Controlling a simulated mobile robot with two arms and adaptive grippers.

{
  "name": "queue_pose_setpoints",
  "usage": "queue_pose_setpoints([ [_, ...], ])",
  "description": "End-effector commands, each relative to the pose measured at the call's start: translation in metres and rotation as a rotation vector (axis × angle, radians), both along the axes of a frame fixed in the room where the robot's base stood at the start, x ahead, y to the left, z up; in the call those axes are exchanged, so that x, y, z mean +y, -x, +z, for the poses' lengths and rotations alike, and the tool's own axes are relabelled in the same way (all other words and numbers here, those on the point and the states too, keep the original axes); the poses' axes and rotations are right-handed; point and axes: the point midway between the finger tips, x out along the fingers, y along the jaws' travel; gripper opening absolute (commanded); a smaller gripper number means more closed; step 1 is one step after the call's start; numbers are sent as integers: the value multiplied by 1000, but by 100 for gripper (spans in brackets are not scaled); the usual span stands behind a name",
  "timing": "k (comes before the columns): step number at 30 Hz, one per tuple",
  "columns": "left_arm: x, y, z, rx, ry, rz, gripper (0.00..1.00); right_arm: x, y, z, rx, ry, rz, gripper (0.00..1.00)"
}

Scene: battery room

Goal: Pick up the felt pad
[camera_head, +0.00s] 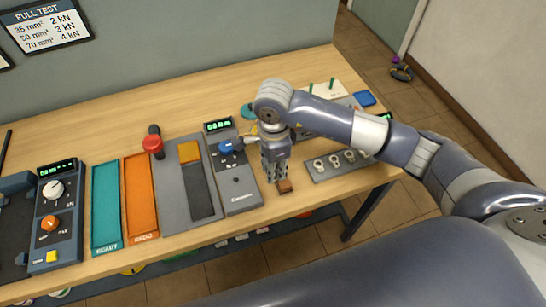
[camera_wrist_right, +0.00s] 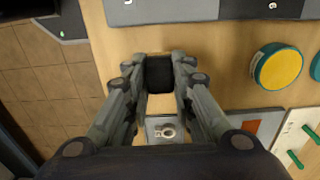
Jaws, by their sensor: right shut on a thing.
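The felt pad (camera_head: 285,186) is a small brown block near the front edge of the wooden bench. It sits at the fingertips of my right gripper (camera_head: 276,175), which points down. In the right wrist view a dark, roughly square face of the pad (camera_wrist_right: 160,75) shows between the two fingertips (camera_wrist_right: 160,78). The fingers are closed against its sides. I cannot tell whether the pad touches the bench. My left gripper is not in view.
A grey device (camera_head: 238,190) with a blue knob stands just left of the gripper. A grey plate with several metal lugs (camera_head: 335,162) lies to the right. Teal (camera_head: 105,205) and orange (camera_head: 140,195) trays lie further left. The bench's front edge is close.

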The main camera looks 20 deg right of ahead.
Motion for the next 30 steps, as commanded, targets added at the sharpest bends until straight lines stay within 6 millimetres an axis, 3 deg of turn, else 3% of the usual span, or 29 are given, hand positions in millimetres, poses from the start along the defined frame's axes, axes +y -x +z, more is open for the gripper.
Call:
queue_pose_setpoints([
  [9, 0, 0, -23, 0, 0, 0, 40, 16, 56, 2, -2, -1, 5, 6],
  [15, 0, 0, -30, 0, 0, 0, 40, 24, 80, 6, -1, -2, 3, 6],
  [29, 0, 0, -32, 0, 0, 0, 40, 26, 91, 9, 0, 0, 0, 6],
  [30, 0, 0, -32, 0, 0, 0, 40, 26, 91, 9, -1, 0, 0, 18],
])
